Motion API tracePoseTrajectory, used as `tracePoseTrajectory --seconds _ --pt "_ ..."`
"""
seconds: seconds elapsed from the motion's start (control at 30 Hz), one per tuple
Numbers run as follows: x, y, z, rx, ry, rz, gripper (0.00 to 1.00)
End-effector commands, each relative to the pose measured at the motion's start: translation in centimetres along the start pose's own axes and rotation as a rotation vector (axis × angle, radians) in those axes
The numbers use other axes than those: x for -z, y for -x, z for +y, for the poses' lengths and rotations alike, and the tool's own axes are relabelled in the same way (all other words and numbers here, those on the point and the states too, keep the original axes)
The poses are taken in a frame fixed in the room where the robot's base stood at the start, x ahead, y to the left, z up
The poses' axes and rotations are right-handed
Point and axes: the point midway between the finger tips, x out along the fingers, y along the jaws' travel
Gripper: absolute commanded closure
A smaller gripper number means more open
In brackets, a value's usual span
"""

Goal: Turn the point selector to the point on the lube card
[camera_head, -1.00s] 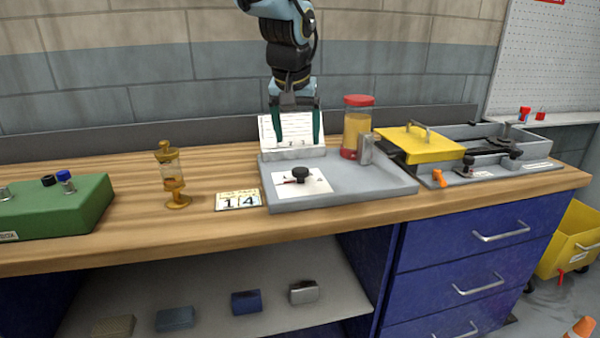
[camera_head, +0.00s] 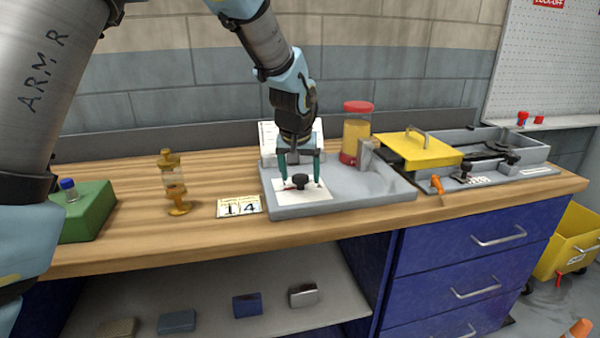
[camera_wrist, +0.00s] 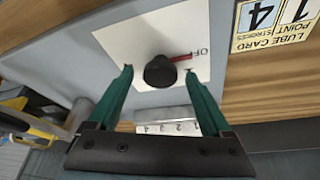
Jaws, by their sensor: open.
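The point selector (camera_head: 300,181) is a black knob with a red pointer on a white plate (camera_head: 318,194) in the grey tray. In the wrist view the fingertips (camera_wrist: 158,72) stand apart from the knob, with gaps on both sides. The lube card (camera_head: 239,206) lies on the bench left of the tray and reads 1 and 4; in the wrist view (camera_wrist: 275,22) "POINT" and "STROKES" labels show.
A grease reservoir with a red lid (camera_head: 356,132) stands at the tray's back right. A white sheet on a stand (camera_head: 268,140) is behind the knob. A brass oiler (camera_head: 174,185), green box (camera_head: 88,212) and yellow lid (camera_head: 420,150) are farther off. Bench front is clear.

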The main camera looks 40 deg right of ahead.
Motion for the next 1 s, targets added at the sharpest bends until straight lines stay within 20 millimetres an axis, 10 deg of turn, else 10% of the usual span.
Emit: tracePoseTrajectory --seconds 0.8,1.0 --pt "-0.01 0.04 0.00 0.000 0.000 0.000 1.00" --pt "0.01 0.04 -0.06 -0.004 -0.008 -0.001 1.00"
